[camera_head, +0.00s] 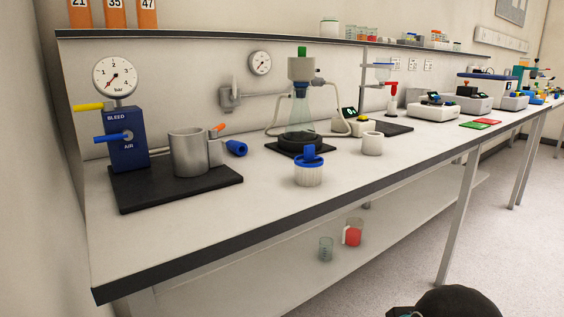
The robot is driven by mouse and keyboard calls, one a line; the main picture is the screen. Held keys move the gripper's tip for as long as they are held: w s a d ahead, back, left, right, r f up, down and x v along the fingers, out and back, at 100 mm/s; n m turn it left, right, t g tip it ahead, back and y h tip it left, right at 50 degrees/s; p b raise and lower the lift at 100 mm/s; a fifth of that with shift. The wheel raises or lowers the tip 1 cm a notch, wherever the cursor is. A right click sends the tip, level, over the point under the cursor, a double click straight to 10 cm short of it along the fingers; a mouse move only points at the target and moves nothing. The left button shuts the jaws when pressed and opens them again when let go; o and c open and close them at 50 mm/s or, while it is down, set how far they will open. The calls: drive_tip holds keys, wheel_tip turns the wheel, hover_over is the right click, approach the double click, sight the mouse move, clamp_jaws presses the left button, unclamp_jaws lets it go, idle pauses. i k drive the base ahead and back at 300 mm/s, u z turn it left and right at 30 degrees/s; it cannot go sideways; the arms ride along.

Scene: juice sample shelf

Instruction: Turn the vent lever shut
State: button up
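No lever here carries a readable "vent" label. A blue valve block (122,140) at the left is marked BLEED and AIR. A yellow lever (88,107) sticks out to the left by BLEED, and a blue lever (112,137) lies roughly level by AIR. A small orange lever (218,128) sits on top of the fitting beside a grey metal cup (188,155). A filter flask (299,115) with a hose stands further right, with a small part at its side joint. My gripper is not visible; only a dark rounded part, probably of my arm, shows at the bottom right.
A pressure gauge (115,76) tops the valve block. A black mat (135,192), a blue plug (237,148), a white ribbed cup with a blue top (309,174) and a white ring (372,144) occupy the bench. The front left bench surface (200,232) is clear.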

sight(234, 98)
drive_tip(key=u, duration=0.45)
drive_tip(key=i, duration=1.1)
drive_tip(key=u, duration=0.25)
